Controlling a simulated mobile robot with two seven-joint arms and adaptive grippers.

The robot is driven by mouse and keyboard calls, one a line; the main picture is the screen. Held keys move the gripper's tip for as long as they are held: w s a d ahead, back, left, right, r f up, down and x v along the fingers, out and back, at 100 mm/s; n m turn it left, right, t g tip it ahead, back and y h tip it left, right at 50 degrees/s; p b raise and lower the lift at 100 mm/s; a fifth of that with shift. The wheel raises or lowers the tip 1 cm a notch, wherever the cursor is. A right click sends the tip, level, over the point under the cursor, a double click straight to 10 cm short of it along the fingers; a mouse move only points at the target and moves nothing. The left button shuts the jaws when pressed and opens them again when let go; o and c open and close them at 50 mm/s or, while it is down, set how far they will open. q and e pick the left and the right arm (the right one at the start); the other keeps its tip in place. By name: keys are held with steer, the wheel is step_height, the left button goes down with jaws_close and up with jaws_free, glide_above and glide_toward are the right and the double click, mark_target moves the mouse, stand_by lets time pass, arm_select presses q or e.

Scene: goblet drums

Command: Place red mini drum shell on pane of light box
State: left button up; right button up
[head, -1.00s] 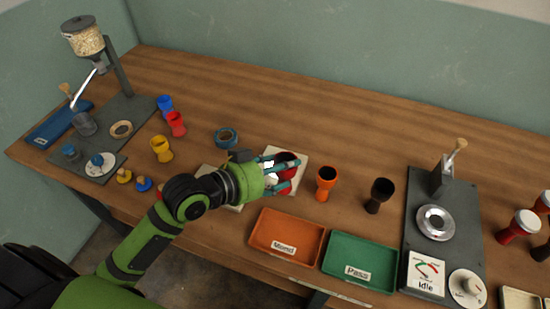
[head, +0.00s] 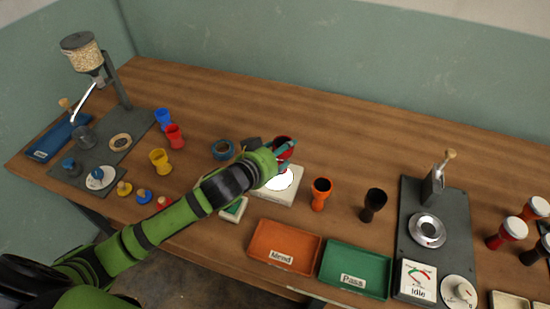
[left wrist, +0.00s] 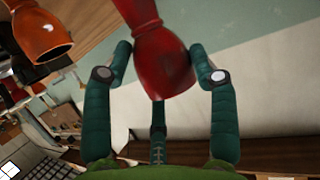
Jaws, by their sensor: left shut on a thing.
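The red mini drum shell (head: 282,143) is held between the fingers of my left gripper (head: 284,152). The light box (head: 290,195) is a pale square block with a bright round pane (head: 281,180). In the head view the shell shows at the box's back edge, off the visible pane; its height over the box is hard to tell. In the left wrist view, the fingers (left wrist: 165,70) press on both sides of the shell's wide bowl (left wrist: 163,65), with its narrower part toward the top of the picture. My right gripper is not in view.
An orange drum shell (head: 320,194) and a black one (head: 373,205) stand right of the light box. The orange Mend tray (head: 284,236) and green Pass tray (head: 355,262) lie in front. Table behind is clear.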

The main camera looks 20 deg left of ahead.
arm_select(q)
steer(key=shift+w+a+f, duration=0.6)
steer(key=shift+w+a, duration=0.1)
steer(key=shift+a, duration=0.1)
steer(key=shift+w+f, duration=0.1)
steer(key=shift+f, duration=0.15)
steer(key=shift+f+p, duration=0.4)
steer(key=shift+f, duration=1.5)
steer(key=o, duration=1.2)
steer(key=shift+f, duration=0.1)
steer(key=shift+b+v, duration=0.8)
steer(key=shift+v, duration=5.35)
